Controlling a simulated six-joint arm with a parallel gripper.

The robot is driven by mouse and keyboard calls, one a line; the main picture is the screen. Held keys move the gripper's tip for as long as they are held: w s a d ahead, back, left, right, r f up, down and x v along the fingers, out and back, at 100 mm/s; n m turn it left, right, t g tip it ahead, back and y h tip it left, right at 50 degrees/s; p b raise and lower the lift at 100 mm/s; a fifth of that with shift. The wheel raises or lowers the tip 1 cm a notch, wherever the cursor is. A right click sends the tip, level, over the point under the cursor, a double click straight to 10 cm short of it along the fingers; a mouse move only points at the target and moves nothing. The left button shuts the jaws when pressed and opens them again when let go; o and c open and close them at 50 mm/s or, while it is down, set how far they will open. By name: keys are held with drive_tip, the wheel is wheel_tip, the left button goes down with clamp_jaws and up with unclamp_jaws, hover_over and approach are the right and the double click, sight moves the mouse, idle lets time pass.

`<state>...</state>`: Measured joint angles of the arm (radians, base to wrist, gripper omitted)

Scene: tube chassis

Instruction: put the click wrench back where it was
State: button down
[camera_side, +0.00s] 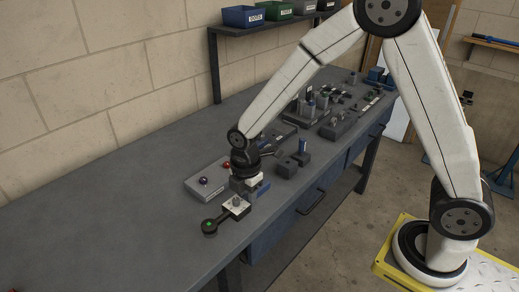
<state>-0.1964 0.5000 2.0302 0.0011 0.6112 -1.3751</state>
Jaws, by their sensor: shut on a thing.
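My gripper (246,187) is low over the near part of the grey workbench (130,205), pointing down. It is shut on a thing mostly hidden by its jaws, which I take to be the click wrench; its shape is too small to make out. A blue block-like part (262,188) shows close to the jaws on the right. Just in front is a small light plate with a grey knob (236,205). A dark arm runs from it to a round black end with a green spot (210,227). I cannot tell whether these touch the gripper.
Dark blocks, one with an upright blue piece (303,146), stand to the right. More fixtures (338,122) crowd the far bench. The bench's left side is clear. Bins (244,16) sit on a shelf.

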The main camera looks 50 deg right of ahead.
sight(231, 203)
drive_tip(key=shift+w+a+f, duration=0.2)
drive_tip(key=shift+w+f, duration=1.1)
drive_tip(key=shift+f, duration=0.1)
drive_tip(key=shift+w+a+f, duration=0.15)
drive_tip(key=shift+w+f, duration=1.1)
drive_tip(key=shift+f, duration=0.15)
drive_tip(key=shift+w+f, duration=0.1)
drive_tip(key=shift+f, duration=0.1)
drive_tip(key=shift+w+f, duration=0.15)
drive_tip(key=shift+f, duration=1.65)
drive_tip(key=shift+c, duration=2.2)
unclamp_jaws()
drive_tip(key=shift+r, duration=0.2)
